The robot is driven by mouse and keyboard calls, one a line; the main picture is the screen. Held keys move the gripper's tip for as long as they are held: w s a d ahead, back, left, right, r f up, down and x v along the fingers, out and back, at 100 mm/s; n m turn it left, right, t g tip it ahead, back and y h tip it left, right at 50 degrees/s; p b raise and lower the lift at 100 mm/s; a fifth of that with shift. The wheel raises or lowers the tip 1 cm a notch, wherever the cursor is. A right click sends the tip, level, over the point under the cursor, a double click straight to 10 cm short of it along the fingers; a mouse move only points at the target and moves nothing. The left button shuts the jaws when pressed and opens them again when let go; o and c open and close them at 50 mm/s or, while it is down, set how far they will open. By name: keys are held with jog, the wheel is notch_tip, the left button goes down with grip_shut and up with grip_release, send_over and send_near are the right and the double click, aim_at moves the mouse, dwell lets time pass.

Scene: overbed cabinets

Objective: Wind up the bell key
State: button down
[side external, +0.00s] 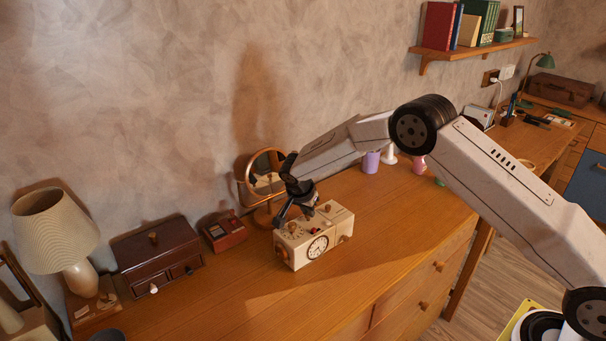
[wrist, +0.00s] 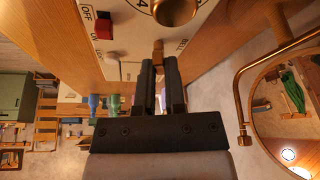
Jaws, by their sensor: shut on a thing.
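A cream clock box (side external: 313,238) with a round dial on its front and small controls on top stands on the wooden dresser top. My gripper (side external: 293,208) is at the back left part of its top. In the wrist view, my gripper (wrist: 160,62) has its two dark fingers close together on a small brass key (wrist: 159,47) at the edge of the box's panel. The box panel (wrist: 116,18) shows a red switch (wrist: 103,26) by the word OFF and a large brass knob (wrist: 174,8). The fingers hide most of the key.
A round brass-framed mirror (side external: 264,172) stands close behind my gripper; it is at the right in the wrist view (wrist: 291,112). A red box (side external: 224,233), a dark drawer chest (side external: 157,260) and a lamp (side external: 55,232) are to the left.

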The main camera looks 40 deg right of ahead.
aim_at(301, 227)
jog(key=shift+m, duration=0.5)
jog(key=c, duration=0.7)
grip_release()
jog(key=w+v, duration=0.1)
jog(key=v, duration=0.6)
jog(key=shift+s+a+r, duration=0.2)
jog(key=shift+s+r, duration=0.2)
